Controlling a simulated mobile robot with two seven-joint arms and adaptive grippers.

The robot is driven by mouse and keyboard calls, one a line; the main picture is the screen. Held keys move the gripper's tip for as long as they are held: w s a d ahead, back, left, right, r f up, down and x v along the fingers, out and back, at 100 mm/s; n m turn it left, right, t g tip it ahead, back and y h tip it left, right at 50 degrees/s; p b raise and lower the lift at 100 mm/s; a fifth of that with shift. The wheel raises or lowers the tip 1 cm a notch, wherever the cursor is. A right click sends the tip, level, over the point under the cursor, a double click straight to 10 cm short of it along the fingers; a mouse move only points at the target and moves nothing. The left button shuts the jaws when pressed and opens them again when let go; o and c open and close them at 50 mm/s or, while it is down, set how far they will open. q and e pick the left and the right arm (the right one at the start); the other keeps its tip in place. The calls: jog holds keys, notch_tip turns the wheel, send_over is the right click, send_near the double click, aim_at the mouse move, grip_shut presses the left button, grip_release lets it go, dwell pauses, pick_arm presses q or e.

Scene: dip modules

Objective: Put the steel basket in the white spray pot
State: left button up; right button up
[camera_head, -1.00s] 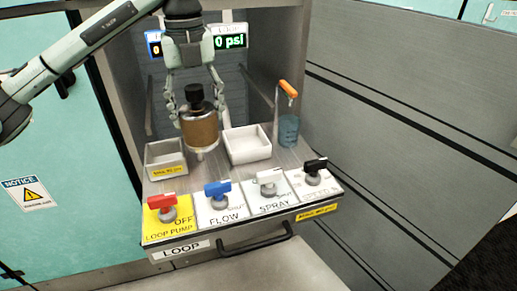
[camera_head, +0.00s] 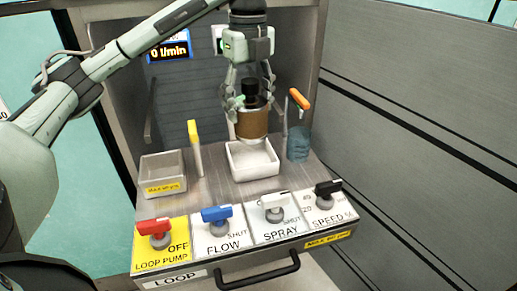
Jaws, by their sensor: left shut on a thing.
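My left gripper (camera_head: 252,96) hangs straight down in the head view, shut on the black knob of a brown cylinder (camera_head: 252,124) with a pale metal rim. I cannot tell for sure that this is the steel basket. The cylinder is upright, over the white open pot (camera_head: 235,168), and hides part of its back. Whether its lower end is above or inside the rim is hard to tell. My right gripper is not in view.
A grey open box (camera_head: 163,187) stands left, beside a yellow-handled post (camera_head: 195,145). An orange-handled post (camera_head: 299,98) and a blue cup (camera_head: 298,144) stand right. Several knobs line the front panel (camera_head: 247,259). Cabinet walls close both sides.

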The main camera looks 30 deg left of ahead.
aim_at(250, 136)
pick_arm(q)
notch_tip(250, 136, down, 4)
jog(key=shift+s+r, duration=0.1)
jog(key=shift+r, duration=0.1)
jog(key=shift+f, duration=2.15)
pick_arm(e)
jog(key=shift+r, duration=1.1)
pick_arm(q)
jog(key=shift+f+b, duration=0.1)
jog(key=shift+b, duration=0.2)
jog(key=o, duration=0.9)
jog(key=shift+f, duration=0.1)
jog(key=shift+c, duration=0.2)
jog(key=o, duration=0.5)
jog(key=shift+c, duration=0.2)
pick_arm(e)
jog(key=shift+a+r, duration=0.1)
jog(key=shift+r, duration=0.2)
